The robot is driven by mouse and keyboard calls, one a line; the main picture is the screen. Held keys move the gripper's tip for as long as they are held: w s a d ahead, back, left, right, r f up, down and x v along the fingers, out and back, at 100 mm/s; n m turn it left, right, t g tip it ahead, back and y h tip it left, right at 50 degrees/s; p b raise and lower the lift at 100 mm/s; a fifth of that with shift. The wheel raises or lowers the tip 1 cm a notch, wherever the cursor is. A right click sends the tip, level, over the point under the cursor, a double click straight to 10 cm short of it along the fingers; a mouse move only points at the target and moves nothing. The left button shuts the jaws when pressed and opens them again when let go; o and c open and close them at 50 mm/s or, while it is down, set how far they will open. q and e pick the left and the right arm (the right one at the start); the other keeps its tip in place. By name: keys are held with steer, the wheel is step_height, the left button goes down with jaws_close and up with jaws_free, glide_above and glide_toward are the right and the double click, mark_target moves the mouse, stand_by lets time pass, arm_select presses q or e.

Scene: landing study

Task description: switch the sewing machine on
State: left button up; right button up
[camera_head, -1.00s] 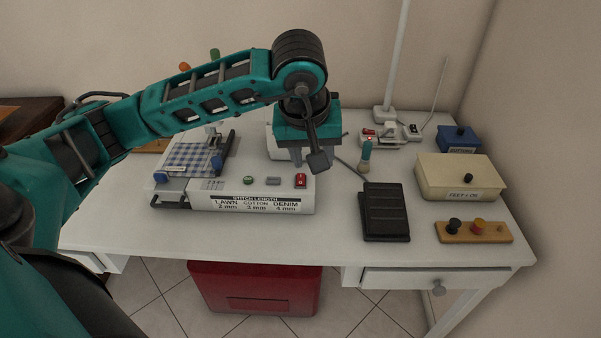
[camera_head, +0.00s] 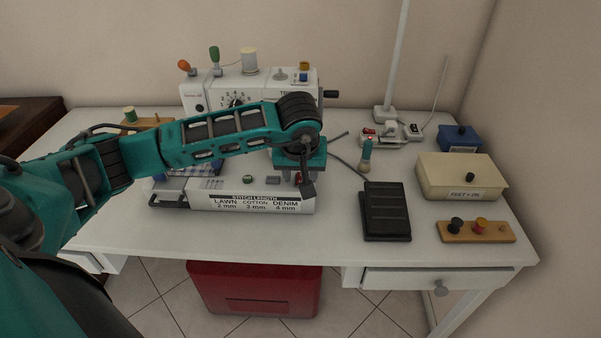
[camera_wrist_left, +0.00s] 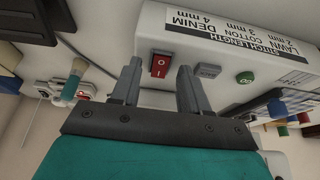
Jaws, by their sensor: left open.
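The white sewing machine (camera_head: 217,197) stands on the table, its stitch-length label on the front of its base. Its red rocker switch, marked O and I, shows clearly in the left wrist view (camera_wrist_left: 160,64); which side is pressed I cannot tell. In the head view the switch is mostly hidden by my left gripper (camera_head: 298,178). This gripper is open and empty, pointing down over the right end of the base. In the left wrist view its fingertips (camera_wrist_left: 158,75) lie either side of the switch. My right gripper is out of view.
A grey button (camera_wrist_left: 208,71) and a green button (camera_wrist_left: 245,78) sit beside the switch. A black foot pedal (camera_head: 385,211), a power strip (camera_head: 384,135), a cream box (camera_head: 460,176) and a spool rack (camera_head: 474,231) stand to the right. A red bin (camera_head: 254,286) is under the table.

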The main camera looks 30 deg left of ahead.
arm_select(q)
steer(key=shift+f, duration=0.1)
steer(key=shift+c, duration=0.2)
jaws_close()
